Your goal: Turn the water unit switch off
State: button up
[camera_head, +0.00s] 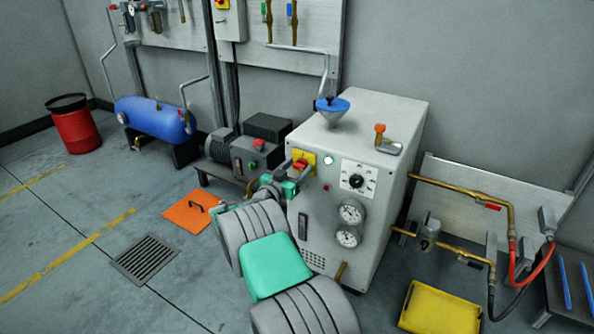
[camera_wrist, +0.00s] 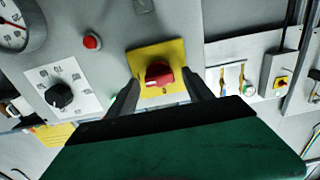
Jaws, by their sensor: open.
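The water unit (camera_head: 340,170) is a white cabinet with gauges and a dial on its front. Its switch is a red rotary knob (camera_head: 300,165) on a yellow plate (camera_head: 309,157) at the upper left of that front. In the wrist view the red knob (camera_wrist: 158,74) and yellow plate (camera_wrist: 148,58) show upside down. My gripper (camera_head: 291,178) is at the switch, open. In the wrist view its dark fingers (camera_wrist: 160,80) stand on either side of the knob, with gaps. I cannot tell whether the fingertips reach past the knob's face. The knob's exact setting is unclear.
A blue funnel (camera_head: 332,105) stands on top. A motor pump (camera_head: 250,150) is left of the cabinet; brass pipes (camera_head: 460,190) and a yellow tray (camera_head: 440,308) are right.

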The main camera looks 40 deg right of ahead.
jog(key=shift+c, duration=0.3)
grip_shut()
dwell(0.3)
jog(key=shift+n, duration=0.3)
jog(key=n, duration=0.4)
jog(key=shift+w+a+p, duration=0.1)
jog(key=shift+w+p, duration=0.05)
jog(key=shift+p, duration=0.2)
jog(key=n+p, duration=0.1)
jog(key=n, duration=0.3)
jog(key=shift+n, duration=0.4)
jog(key=n+p, duration=0.1)
jog(key=n, duration=0.3)
jog(key=shift+w+f+n+p, duration=0.1)
jog(key=shift+n+p, duration=0.2)
jog(key=shift+p, duration=0.1)
jog(key=shift+f+n+p, duration=0.15)
jog(key=shift+n+p, duration=0.5)
jog(key=shift+n, duration=1.25)
